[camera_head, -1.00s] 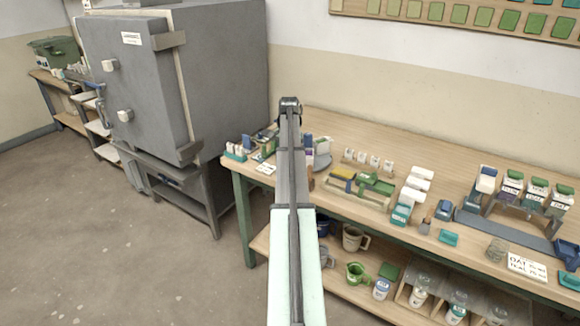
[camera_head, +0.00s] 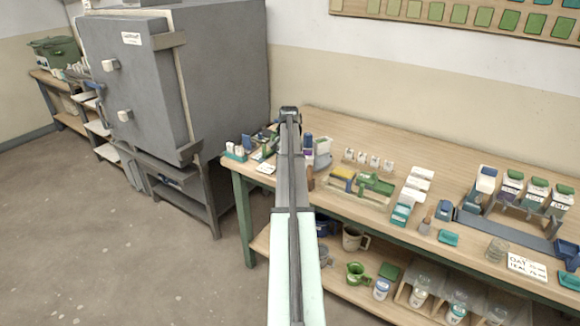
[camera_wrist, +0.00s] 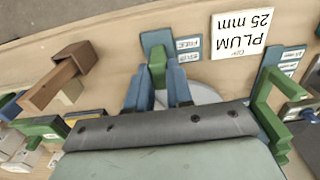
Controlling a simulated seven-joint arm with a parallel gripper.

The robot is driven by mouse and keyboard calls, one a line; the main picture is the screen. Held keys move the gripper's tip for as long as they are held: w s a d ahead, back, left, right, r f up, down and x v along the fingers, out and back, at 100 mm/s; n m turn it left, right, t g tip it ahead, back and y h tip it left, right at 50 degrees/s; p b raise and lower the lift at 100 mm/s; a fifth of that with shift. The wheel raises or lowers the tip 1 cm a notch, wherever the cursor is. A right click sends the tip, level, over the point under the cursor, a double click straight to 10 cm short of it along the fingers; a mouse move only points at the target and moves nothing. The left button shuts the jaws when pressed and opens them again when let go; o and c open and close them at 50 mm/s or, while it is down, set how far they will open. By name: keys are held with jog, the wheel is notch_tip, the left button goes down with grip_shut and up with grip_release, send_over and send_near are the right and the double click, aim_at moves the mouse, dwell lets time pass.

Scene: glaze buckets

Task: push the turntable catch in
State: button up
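In the wrist view, a green upright catch (camera_wrist: 157,62) stands on a small blue plate with white labels. Part of the round grey turntable (camera_wrist: 207,96) shows just right of my fingers. In the head view my arm hides the gripper and catch; the turntable's grey edge (camera_head: 322,161) shows right of the arm.
A "PLUM 25 mm" card (camera_wrist: 245,32) lies near the catch. A brown wooden block piece (camera_wrist: 60,78) stands at left and a green bracket (camera_wrist: 268,105) at right. Several containers and tools crowd the bench (camera_head: 400,145); its back strip is clear. A grey kiln (camera_head: 215,75) stands at left.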

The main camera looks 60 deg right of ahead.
grip_shut()
jog(key=shift+d, duration=0.9)
jog(key=shift+o, duration=2.1)
grip_release()
notch_tip(320, 180, up, 7)
